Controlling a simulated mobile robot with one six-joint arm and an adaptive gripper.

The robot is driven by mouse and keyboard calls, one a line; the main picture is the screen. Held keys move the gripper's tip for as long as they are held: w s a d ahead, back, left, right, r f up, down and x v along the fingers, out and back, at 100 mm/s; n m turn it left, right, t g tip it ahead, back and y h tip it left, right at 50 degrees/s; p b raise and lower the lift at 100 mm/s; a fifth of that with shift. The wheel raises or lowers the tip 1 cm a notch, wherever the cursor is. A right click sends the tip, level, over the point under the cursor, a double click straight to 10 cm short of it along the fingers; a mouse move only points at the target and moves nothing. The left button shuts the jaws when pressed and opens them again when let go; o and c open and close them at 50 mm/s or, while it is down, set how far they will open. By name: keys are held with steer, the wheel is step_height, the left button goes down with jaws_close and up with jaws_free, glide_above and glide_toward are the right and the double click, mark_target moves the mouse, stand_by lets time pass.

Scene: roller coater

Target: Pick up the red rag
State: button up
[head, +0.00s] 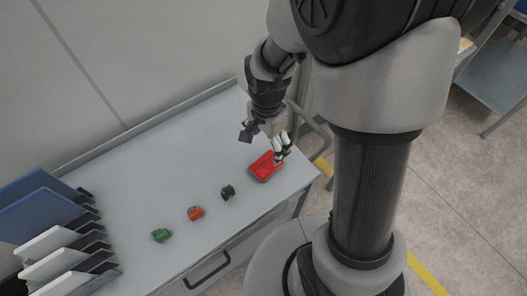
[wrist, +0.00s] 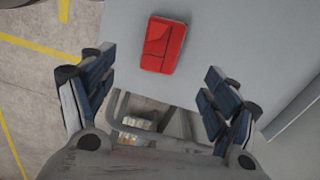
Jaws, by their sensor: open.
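The red rag (head: 264,167) is a flat, folded rectangle lying on the right end of the grey bench top (head: 150,190), near its front right corner. In the wrist view the red rag (wrist: 164,45) lies ahead of the fingers, near the top of the picture. My gripper (head: 280,150) hangs over the bench, just above the far right side of the rag, and part of it overlaps the rag in the head view. In the wrist view my gripper (wrist: 158,95) has its two blue-padded fingers wide apart with nothing between them.
A black fitting (head: 228,192), an orange one (head: 195,213) and a green one (head: 161,235) stand in a row left of the rag. Blue and white panels (head: 50,225) stand in a rack at the left. A raised lip (head: 160,118) runs along the back.

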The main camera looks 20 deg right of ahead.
steer(key=b, duration=0.2)
glide_above(267, 163)
steer(key=f, duration=0.6)
steer(key=shift+s+a+f, duration=0.15)
steer(key=shift+s+a, duration=0.15)
steer(key=shift+s, duration=0.1)
steer(key=f, duration=0.2)
steer(key=f+b, duration=0.2)
steer(key=f, duration=0.1)
steer(key=shift+w+d+f, duration=0.2)
steer(key=shift+w+f, duration=0.1)
steer(key=shift+w, duration=0.05)
steer(key=shift+c, duration=0.4)
steer(key=c, duration=1)
